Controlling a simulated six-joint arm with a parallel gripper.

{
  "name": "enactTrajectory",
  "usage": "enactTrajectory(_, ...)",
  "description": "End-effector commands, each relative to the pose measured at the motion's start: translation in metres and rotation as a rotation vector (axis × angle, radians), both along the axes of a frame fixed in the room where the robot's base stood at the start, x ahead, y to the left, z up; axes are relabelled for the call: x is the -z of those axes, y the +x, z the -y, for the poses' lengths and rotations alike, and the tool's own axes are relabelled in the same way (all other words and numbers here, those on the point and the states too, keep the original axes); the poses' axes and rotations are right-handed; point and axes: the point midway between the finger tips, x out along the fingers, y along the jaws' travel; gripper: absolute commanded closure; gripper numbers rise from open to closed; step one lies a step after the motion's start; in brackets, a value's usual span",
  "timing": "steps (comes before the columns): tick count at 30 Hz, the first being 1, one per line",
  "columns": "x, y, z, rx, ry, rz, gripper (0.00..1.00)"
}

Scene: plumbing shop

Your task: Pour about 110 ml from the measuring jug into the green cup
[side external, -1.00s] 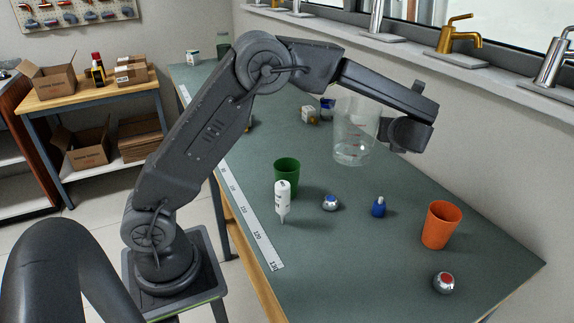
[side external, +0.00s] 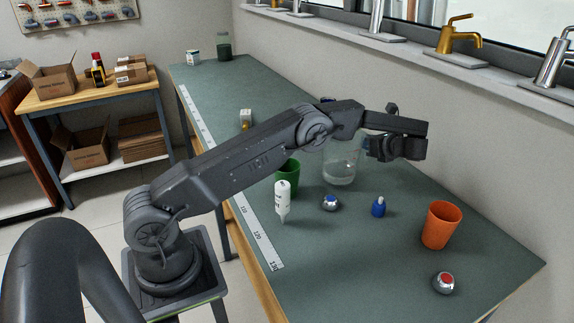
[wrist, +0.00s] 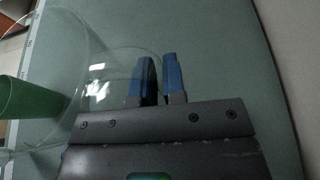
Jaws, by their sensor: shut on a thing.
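The clear measuring jug (side external: 340,172) is upright, with a little clear liquid low in it. I cannot tell whether its base touches the bench. My gripper (side external: 392,146) is at its right side, shut on it. In the wrist view the blue fingertips (wrist: 158,80) are close together at the right edge of the transparent jug (wrist: 90,60); the gripped part is hard to see. The green cup (side external: 289,180) stands upright on the bench left of the jug, its upper part partly hidden by my arm. It also shows at the left in the wrist view (wrist: 28,112).
A white bottle (side external: 283,200) stands in front of the green cup. A silver-and-blue knob (side external: 330,203), a small blue bottle (side external: 378,207), an orange cup (side external: 441,226) and a red-topped knob (side external: 444,282) are nearer the front and right. A measuring strip (side external: 258,238) runs along the left edge.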

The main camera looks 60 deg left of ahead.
Motion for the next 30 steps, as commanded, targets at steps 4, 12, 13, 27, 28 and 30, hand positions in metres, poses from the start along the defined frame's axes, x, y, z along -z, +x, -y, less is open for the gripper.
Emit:
enactTrajectory(4,-0.002,0.000,0.000,0.004,0.002,0.003,1.00)
enactTrajectory(12,-0.012,-0.004,0.000,0.010,-0.002,0.070,1.00)
enactTrajectory(13,-0.014,-0.005,0.000,0.010,-0.003,0.083,1.00)
enactTrajectory(27,-0.048,-0.032,-0.001,0.013,-0.019,0.370,1.00)
enactTrajectory(28,-0.050,-0.034,-0.001,0.012,-0.021,0.390,1.00)
enactTrajectory(30,-0.054,-0.040,-0.001,0.013,-0.023,0.435,1.00)
